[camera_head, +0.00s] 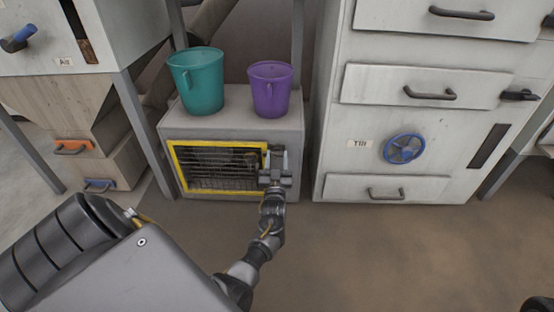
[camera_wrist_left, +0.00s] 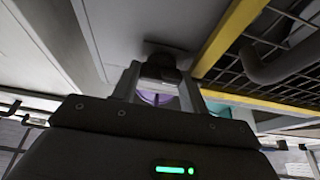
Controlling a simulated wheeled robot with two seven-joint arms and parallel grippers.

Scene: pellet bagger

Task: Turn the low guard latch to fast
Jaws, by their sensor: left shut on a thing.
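The low guard (camera_head: 223,192) is a yellow-framed mesh panel on the front of a low grey box, under two buckets. My left gripper (camera_head: 275,162) is at the guard's right edge, in front of the box. In the left wrist view the gripper (camera_wrist_left: 160,85) is shut on a dark latch (camera_wrist_left: 160,56) that stands out from the grey face beside the yellow frame. The fingers hide much of the latch, so I cannot tell which way it is turned. My right gripper is not in view.
A teal bucket (camera_head: 197,82) and a purple bucket (camera_head: 270,90) stand on the grey box (camera_head: 229,128). On the right, a pale cabinet (camera_head: 336,125) has drawer handles and a blue handwheel (camera_head: 404,149). The floor (camera_head: 400,250) in front is clear.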

